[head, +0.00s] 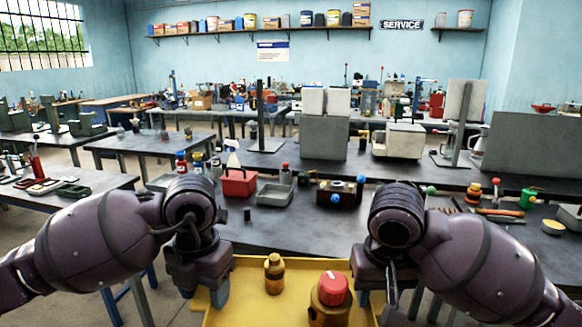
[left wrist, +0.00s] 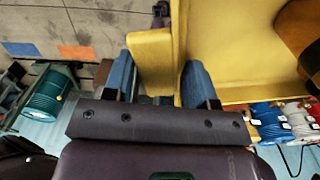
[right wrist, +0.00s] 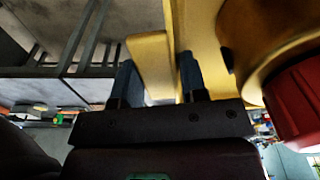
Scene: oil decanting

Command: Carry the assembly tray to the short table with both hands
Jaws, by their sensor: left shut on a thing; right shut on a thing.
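The yellow assembly tray (head: 252,309) is at the bottom centre of the head view, in front of the dark workbench. A small amber bottle (head: 274,274) with a dark band and a larger amber container with a red cap (head: 331,290) stand upright in it. My left gripper (head: 205,290) is shut on the tray's left side; its blue fingers straddle a yellow tab (left wrist: 153,65) in the left wrist view. My right gripper (head: 378,287) is shut on the right side, its fingers around a yellow tab (right wrist: 153,65). The tray's near edge is cut off.
The dark workbench (head: 290,230) ahead holds a red box (head: 238,183), a grey tray (head: 275,195), a grey block (head: 325,137) and several tools. A smaller table (head: 75,200) stands at the left. Floor shows between the tables at left.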

